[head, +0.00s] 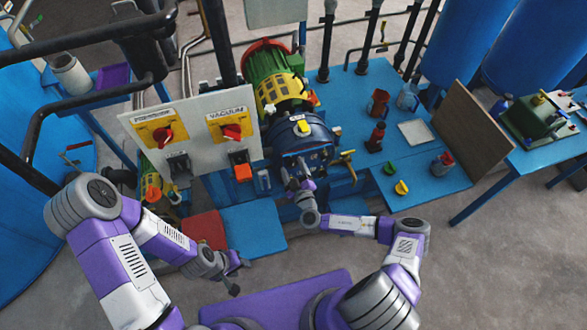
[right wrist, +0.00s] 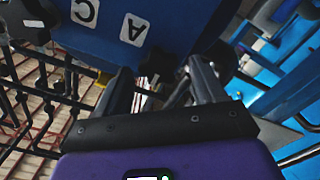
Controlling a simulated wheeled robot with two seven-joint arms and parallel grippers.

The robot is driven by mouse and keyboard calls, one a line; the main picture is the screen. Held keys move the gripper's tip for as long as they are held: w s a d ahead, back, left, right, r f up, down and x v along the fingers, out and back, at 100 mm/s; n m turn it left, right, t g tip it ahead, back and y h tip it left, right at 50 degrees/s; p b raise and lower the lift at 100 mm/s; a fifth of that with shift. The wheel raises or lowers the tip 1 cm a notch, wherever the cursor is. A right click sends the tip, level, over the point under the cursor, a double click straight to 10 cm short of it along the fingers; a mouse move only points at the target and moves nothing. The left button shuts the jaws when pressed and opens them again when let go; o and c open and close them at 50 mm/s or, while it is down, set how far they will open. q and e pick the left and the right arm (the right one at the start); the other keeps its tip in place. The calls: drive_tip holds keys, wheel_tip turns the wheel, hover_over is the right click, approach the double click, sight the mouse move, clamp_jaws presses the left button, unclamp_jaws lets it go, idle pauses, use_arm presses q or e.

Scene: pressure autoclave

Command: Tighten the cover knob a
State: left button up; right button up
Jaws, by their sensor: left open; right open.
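The blue autoclave cover (head: 302,132) faces my right arm in the head view. In the right wrist view the cover (right wrist: 175,25) shows white labels "A" (right wrist: 133,28) and "C" (right wrist: 85,12). My right gripper (head: 299,183) is at the cover's lower front. In the right wrist view its fingers (right wrist: 164,84) are apart, below label A. A dark part with small light spots shows between them; it may be cover knob a, but I cannot tell whether the fingers touch it. My left gripper (head: 236,272) is open, low and away from the cover.
A white panel (head: 192,140) with red pressure and vacuum switches stands left of the autoclave. A brass-coloured handle (head: 345,158) is at its right.

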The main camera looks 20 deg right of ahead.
drive_tip(key=s, duration=0.7)
drive_tip(key=shift+s+d, duration=0.15)
drive_tip(key=shift+s, duration=0.1)
drive_tip(key=s+a+f+n+g+y+b, duration=0.1)
drive_tip(key=s+a+n+g+y+b, duration=0.1)
drive_tip(key=s+a+n+g+y, duration=0.9)
drive_tip(key=s+a+n+g+y+b, duration=0.1)
drive_tip(key=s+a+n+y+b, duration=0.15)
drive_tip(key=a+n+y, duration=0.9)
drive_tip(key=s+d+f+n+g+h, duration=0.5)
drive_tip(key=s+n+h, duration=0.2)
drive_tip(key=n, duration=0.6)
drive_tip(key=s+d+f+n+g+h, duration=0.45)
drive_tip(key=s+n+h, duration=0.25)
drive_tip(key=n, duration=0.7)
drive_tip(key=w+d+n+t+h+b, duration=0.1)
drive_tip(key=w+d+n+t+h, duration=0.3)
drive_tip(key=w+d+n, duration=0.3)
drive_tip(key=n+h, duration=0.1)
drive_tip(key=n, duration=0.4)
drive_tip(key=shift+w+r+b, duration=0.15)
drive_tip(key=shift+r+b, duration=0.1)
drive_tip(key=shift+b, duration=0.05)
